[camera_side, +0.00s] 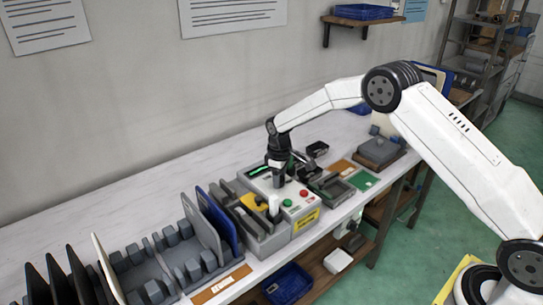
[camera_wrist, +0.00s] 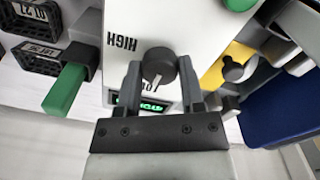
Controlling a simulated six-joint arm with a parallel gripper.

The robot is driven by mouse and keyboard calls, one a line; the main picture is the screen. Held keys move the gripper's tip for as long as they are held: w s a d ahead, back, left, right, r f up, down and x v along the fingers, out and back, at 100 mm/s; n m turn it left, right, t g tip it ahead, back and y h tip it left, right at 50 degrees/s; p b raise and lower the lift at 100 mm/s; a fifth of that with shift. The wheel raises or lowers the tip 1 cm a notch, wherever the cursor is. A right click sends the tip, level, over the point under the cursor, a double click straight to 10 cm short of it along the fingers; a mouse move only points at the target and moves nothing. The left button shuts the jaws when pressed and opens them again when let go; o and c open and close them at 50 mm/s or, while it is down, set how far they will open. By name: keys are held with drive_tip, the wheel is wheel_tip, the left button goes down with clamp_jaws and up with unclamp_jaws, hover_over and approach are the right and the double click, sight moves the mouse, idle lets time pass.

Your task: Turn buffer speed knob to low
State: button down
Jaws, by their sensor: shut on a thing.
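The dark round knob (camera_wrist: 158,62) sits on a pale panel (camera_wrist: 175,22) in the wrist view. An upside-down HIGH label (camera_wrist: 123,43) is up and left of it. A second label (camera_wrist: 149,87), partly hidden, is just below the knob. A lit green display (camera_wrist: 138,103) lies below that, partly covered by a finger; its text is hard to read. My gripper (camera_wrist: 160,70) has one finger on each side of the knob and is shut on it. In the side view my gripper (camera_side: 277,180) points down at the grey machine (camera_side: 304,237) and hides the knob.
Beside the knob are a green handle (camera_wrist: 66,88) and a yellow part with a black knob (camera_wrist: 232,68). The machine has a red button (camera_side: 304,193) and a green button (camera_side: 287,202). A rack of upright panels (camera_side: 182,253) stands left. Bare bench lies behind.

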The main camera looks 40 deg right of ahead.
drive_tip(key=shift+w+r, duration=0.1)
idle(0.4)
drive_tip(key=shift+c, duration=1.1)
unclamp_jaws()
drive_tip(key=shift+a+r, duration=0.15)
drive_tip(key=shift+r, duration=3.75)
